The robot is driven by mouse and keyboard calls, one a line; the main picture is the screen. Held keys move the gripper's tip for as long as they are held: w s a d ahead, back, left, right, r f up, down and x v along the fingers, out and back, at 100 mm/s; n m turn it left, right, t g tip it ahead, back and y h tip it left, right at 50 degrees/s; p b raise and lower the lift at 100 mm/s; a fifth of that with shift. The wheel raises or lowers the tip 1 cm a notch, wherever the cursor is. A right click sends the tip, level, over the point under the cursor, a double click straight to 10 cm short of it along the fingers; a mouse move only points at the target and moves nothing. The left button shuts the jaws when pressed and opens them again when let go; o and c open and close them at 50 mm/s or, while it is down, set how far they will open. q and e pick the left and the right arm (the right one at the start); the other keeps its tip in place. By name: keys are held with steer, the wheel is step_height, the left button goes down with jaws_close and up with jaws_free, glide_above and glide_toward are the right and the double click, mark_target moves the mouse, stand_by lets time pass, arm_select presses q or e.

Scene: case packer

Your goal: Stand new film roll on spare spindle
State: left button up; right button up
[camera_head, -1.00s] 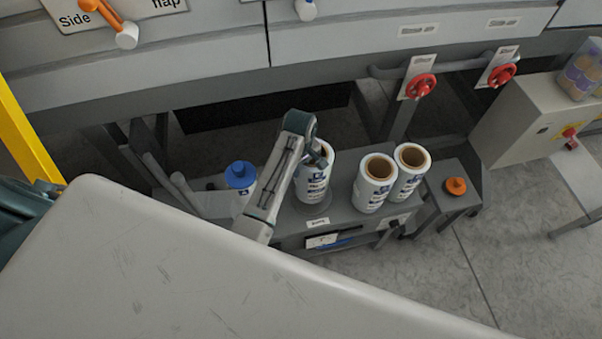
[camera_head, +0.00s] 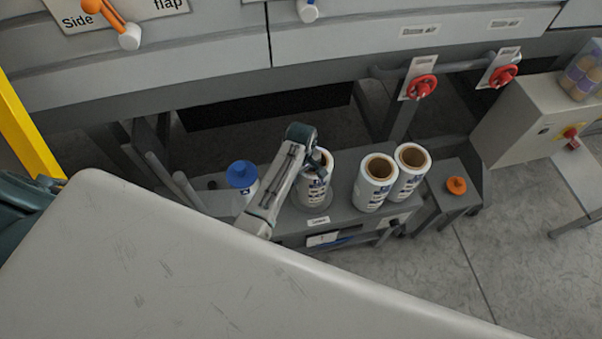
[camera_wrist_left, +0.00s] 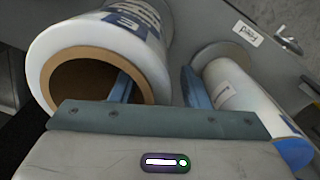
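A white film roll (camera_head: 315,190) with blue print and a brown cardboard core stands upright on a round grey base on the low bench. It fills the upper left of the left wrist view (camera_wrist_left: 150,45). My left gripper (camera_head: 320,163) is at its top rim. In the left wrist view its fingers (camera_wrist_left: 158,88) straddle the roll's wall, one in the core mouth and one outside. A gap shows beside the outer finger, so it looks open. Any spindle inside the core is hidden. A blue-capped roll (camera_head: 243,183) stands left of it. My right gripper is not in view.
Two more white rolls stand close together to the right, a nearer one (camera_head: 371,190) and a farther one (camera_head: 411,178). Machine panels overhang behind; red handwheels (camera_head: 423,87) hang above.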

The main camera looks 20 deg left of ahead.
arm_select(q)
step_height(320, 180, up, 11)
steer(key=b, duration=0.4)
steer(key=shift+w+r, duration=0.1)
steer(key=shift+r, duration=0.55)
